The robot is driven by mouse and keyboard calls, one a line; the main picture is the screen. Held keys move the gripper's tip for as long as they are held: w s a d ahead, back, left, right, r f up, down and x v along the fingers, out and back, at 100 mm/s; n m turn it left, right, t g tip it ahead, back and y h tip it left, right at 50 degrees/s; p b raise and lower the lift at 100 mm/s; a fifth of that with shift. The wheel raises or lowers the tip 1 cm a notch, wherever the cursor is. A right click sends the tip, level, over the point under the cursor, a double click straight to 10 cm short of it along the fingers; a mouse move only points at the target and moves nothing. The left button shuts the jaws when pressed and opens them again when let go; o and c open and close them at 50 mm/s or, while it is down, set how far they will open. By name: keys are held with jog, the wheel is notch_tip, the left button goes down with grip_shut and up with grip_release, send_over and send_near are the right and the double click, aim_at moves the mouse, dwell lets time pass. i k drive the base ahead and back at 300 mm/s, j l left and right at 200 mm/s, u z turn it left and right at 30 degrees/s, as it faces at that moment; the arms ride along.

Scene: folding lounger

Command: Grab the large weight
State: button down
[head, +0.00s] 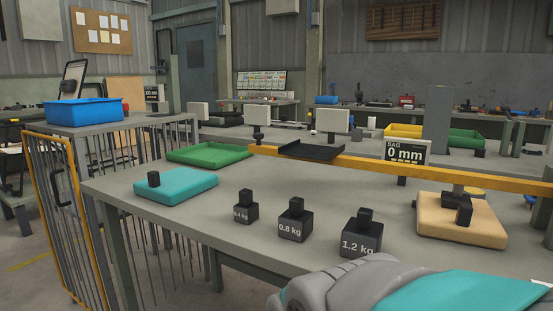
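The large weight (361,236) is a black block marked 1.2 kg with a narrower black grip on top. It stands upright on the grey workbench (300,195), near its front edge, and nothing holds it. To its left stand a middle weight marked 0.8 kg (294,225) and a smaller weight (245,211) whose label is hard to read. My gripper is not in view. A grey rounded shape with a teal panel fills the bottom right corner, just below the large weight; I cannot tell whether it touches the bench.
A teal pad (183,188) with a black knob lies at the bench's left. A tan pad (450,226) with a black piece is at the right. A yellow beam (375,165) and a 0 mm display (408,152) are behind. A green tray (208,154) sits at the back left.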

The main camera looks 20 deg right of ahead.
aim_at(361, 237)
jog(key=j+z, duration=0.15)
jog(key=z, duration=0.9)
